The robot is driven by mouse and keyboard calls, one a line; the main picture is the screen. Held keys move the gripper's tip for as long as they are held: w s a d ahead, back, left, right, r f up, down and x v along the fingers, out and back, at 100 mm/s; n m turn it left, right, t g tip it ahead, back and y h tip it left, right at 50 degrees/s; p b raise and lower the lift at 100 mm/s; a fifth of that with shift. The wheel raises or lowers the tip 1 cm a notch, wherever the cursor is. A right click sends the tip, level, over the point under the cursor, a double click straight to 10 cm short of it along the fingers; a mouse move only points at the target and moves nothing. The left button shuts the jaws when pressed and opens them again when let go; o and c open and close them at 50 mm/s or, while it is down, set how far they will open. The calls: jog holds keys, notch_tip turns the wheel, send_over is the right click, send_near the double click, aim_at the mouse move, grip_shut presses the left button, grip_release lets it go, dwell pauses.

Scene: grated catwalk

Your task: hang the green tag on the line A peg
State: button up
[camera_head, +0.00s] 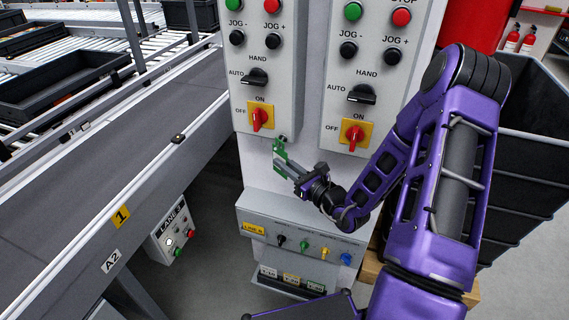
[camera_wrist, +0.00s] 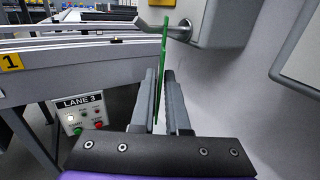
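The green tag (camera_head: 279,148) is thin and stands upright below the left control box. In the wrist view the tag (camera_wrist: 163,62) shows edge-on, its lower part between the fingers of my gripper (camera_wrist: 162,85), which look closed on it. In the head view my gripper (camera_head: 291,170) reaches the tag from the lower right. A grey peg (camera_wrist: 176,32) sticks out from the box, and the tag's upper part is at it. I cannot tell whether the peg passes through the tag's hole. The peg's line label is not readable.
The left control box (camera_head: 268,60) and right control box (camera_head: 367,70) carry knobs and red switches. A lower panel (camera_head: 300,232) with a yellow label and coloured knobs is below my gripper. A conveyor (camera_head: 95,175) and a LANE 3 box (camera_head: 172,232) are on the left.

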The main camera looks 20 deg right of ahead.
jog(key=o, duration=0.3)
jog(key=v, duration=1.7)
jog(key=shift+s+d+p, duration=0.15)
jog(key=shift+s+p, duration=0.05)
jog(key=shift+p, duration=0.25)
